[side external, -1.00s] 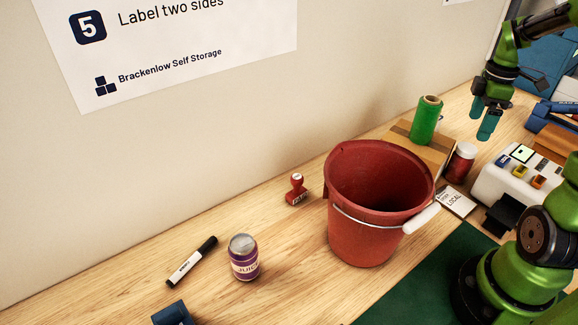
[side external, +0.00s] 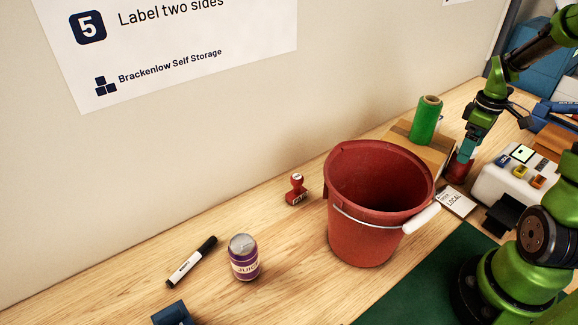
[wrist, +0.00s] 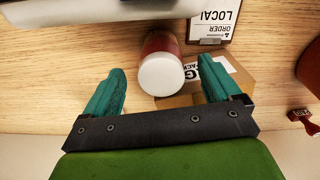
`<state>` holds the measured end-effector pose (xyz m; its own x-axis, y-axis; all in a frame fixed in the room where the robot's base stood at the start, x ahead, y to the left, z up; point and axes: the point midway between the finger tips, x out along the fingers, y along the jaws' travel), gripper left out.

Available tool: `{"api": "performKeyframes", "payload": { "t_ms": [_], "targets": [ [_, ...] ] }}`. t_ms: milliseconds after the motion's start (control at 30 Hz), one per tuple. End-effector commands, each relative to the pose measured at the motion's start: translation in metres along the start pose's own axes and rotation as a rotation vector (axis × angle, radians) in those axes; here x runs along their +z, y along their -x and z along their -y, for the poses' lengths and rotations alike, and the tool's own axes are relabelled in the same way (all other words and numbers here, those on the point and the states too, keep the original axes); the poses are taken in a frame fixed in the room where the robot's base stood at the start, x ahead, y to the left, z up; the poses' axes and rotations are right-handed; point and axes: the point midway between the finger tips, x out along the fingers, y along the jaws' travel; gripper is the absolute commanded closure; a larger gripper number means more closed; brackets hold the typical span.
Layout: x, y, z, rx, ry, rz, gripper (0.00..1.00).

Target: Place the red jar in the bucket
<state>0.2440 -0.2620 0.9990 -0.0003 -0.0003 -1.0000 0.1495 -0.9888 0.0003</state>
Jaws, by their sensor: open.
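The red jar (side external: 458,172) with a white lid stands on the table to the right of the bucket. In the side view my gripper (side external: 468,150) is lowered over it and hides its lid. In the wrist view the jar (wrist: 162,66) shows between my two teal fingertips (wrist: 160,88), with a gap on each side. My gripper is open and holds nothing. The red bucket (side external: 365,235) stands upright on the table with its white-gripped handle hanging at the front. Its visible inside looks empty.
A cardboard box (side external: 398,134) with a green roll (side external: 426,121) on it stands behind the jar. A label machine (side external: 515,185) and an order card (side external: 455,201) are close by.

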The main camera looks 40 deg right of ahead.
Motion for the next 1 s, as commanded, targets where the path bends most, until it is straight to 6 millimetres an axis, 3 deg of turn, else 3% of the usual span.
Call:
{"api": "performKeyframes", "payload": {
  "t_ms": [400, 700, 1000],
  "targets": [
    [-0.005, -0.050, 0.001, -0.003, -0.001, 0.002, 0.09],
    [-0.006, -0.054, 0.000, 0.000, 0.000, 0.000, 0.09],
    [-0.006, -0.053, 0.000, 0.000, 0.000, 0.000, 0.55]
  ]
}}
